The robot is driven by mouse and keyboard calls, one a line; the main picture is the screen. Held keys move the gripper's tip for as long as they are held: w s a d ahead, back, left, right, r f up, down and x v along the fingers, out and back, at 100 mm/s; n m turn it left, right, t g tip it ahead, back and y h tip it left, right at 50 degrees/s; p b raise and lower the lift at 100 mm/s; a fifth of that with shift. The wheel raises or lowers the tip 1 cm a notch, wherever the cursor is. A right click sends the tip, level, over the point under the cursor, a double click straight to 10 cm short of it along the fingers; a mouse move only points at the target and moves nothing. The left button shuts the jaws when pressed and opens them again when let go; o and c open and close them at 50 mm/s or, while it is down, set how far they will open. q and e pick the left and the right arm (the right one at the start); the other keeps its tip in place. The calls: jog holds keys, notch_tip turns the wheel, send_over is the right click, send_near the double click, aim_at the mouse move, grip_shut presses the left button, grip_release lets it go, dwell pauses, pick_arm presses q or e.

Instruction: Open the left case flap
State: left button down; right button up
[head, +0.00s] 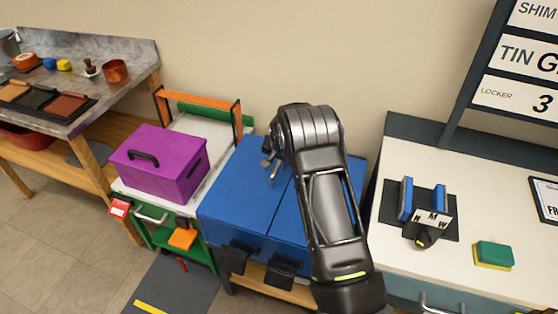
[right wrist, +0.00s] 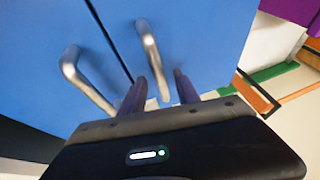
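The blue case (head: 231,194) has a top split by a seam into two flaps, both lying flat. The left flap (head: 240,167) carries a bent metal handle (head: 274,171), which also shows in the right wrist view (right wrist: 149,50). The other flap's handle (right wrist: 82,78) is seen in the right wrist view across the seam. My right gripper (right wrist: 160,92) is open, its two fingers apart at the near end of the left flap's handle. That end appears between the fingers; contact cannot be told. My right arm hides much of the right flap in the head view. My left gripper is not in view.
Black brackets (head: 236,258) are on the case's front. A white-topped bench (head: 465,190) stands right, with a black fixture (head: 424,214) and a sponge (head: 494,254).

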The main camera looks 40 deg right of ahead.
jog(key=shift+f, duration=0.15)
jog(key=shift+c, duration=0.4)
grip_shut()
dwell(1.0)
